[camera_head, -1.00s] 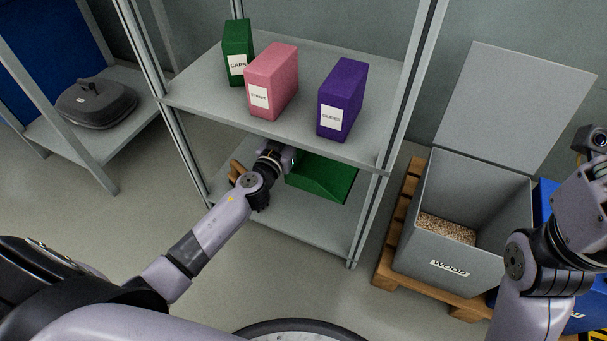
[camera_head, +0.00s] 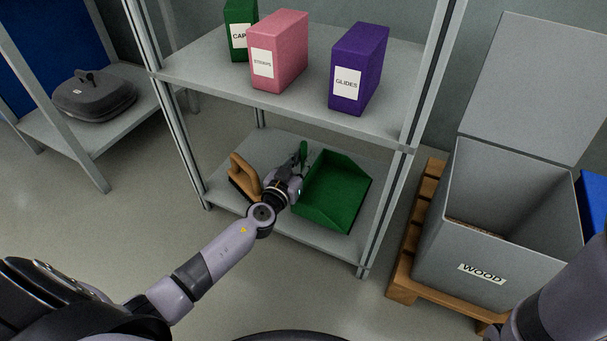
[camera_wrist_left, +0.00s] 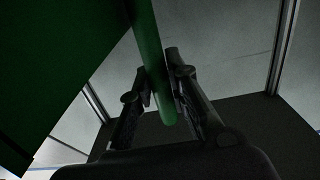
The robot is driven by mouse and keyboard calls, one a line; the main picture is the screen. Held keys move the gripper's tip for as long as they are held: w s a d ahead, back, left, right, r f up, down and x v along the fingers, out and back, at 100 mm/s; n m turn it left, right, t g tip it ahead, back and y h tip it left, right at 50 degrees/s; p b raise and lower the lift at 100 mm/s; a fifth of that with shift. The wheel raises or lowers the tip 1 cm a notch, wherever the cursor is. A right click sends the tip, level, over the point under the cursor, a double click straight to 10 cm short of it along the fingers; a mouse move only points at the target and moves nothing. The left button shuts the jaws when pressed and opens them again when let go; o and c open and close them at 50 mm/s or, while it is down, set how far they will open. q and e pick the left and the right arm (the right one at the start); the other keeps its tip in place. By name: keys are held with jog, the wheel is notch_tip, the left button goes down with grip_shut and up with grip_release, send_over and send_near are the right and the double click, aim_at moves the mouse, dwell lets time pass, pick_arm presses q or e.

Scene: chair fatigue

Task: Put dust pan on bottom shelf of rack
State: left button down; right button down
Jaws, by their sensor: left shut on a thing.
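The green dust pan (camera_head: 334,190) is at the bottom shelf (camera_head: 222,196) of the grey rack, right of the brush. My left gripper (camera_head: 298,174) reaches in between the shelves from the front and is shut on the dust pan's handle. In the left wrist view the round green handle (camera_wrist_left: 152,62) runs between the two fingers (camera_wrist_left: 160,100), with the pan body (camera_wrist_left: 50,65) at upper left. I cannot tell whether the pan touches the shelf. My right gripper is out of view; only part of my right arm shows at lower right.
A wooden-handled brush (camera_head: 243,174) stands on the bottom shelf left of my gripper. The upper shelf (camera_head: 200,68) holds green, pink (camera_head: 279,50) and purple (camera_head: 357,68) boxes. Rack posts flank the opening. A grey WOOD bin (camera_head: 490,235) stands on a pallet at right.

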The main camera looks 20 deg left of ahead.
pick_arm(q)
jog(key=shift+f+b, duration=1.45)
jog(key=shift+f, duration=0.6)
jog(key=shift+f, duration=0.15)
jog(key=c, duration=1.5)
grip_release()
jog(key=shift+c, duration=0.2)
jog(key=shift+r, duration=0.3)
jog(key=s, duration=1.2)
jog(key=shift+a, duration=0.2)
jog(key=shift+f, duration=0.15)
